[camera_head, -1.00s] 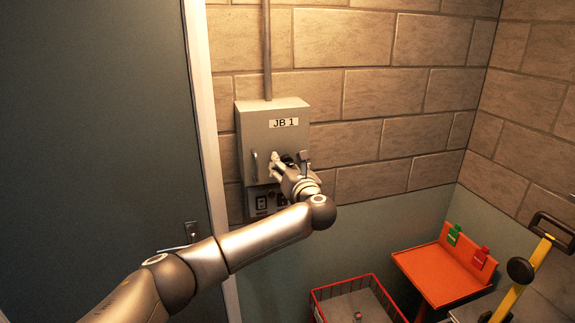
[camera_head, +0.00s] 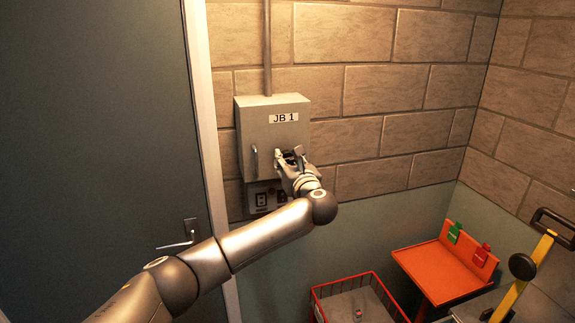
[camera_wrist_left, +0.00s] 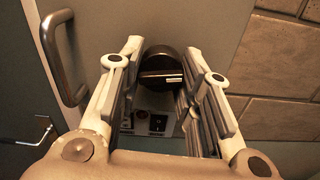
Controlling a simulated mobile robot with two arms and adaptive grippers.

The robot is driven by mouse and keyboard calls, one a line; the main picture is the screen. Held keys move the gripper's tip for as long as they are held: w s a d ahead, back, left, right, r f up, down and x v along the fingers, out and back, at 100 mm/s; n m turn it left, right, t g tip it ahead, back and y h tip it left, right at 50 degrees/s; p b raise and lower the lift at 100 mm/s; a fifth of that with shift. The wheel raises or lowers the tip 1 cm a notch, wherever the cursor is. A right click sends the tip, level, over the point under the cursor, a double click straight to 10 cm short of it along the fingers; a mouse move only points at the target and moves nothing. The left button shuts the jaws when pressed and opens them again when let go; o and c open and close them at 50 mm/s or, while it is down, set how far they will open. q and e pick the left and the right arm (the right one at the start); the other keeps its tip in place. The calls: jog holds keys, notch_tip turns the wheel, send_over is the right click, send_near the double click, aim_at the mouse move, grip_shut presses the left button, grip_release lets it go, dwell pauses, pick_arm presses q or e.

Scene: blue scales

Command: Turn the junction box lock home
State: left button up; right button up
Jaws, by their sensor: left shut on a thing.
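The junction box (camera_head: 250,112) is a grey metal cabinet labelled JB 1 on the wall. My left gripper (camera_head: 289,155) is at the lower right of the box front. It also shows in the left wrist view (camera_wrist_left: 163,52), its two fingers on either side of the knob, shut on it. In the head view the gripper hides most of the lock. My right gripper is out of view.
A bar handle (camera_head: 255,160) is on the box's left side, with a switch panel (camera_head: 262,200) below. A grey door (camera_head: 95,120) with a lever handle (camera_head: 178,243) stands left. A red wire basket (camera_head: 322,297) and an orange table (camera_head: 445,277) stand lower right.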

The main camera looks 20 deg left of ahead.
pick_arm(q)
jog(key=n+b, duration=0.2)
jog(key=n, duration=0.1)
jog(key=n+b, duration=0.1)
jog(key=shift+d+f+n, duration=0.1)
jog(key=shift+f+n, duration=0.15)
jog(key=shift+n, duration=0.05)
jog(key=n+b, duration=0.3)
jog(key=shift+n, duration=0.3)
jog(key=n+b, duration=0.3)
jog(key=n, duration=0.1)
jog(key=shift+w+d+r, duration=0.1)
jog(key=shift+r+n+b, duration=0.15)
jog(key=shift+n+b, duration=1.25)
jog(key=shift+n, duration=0.5)
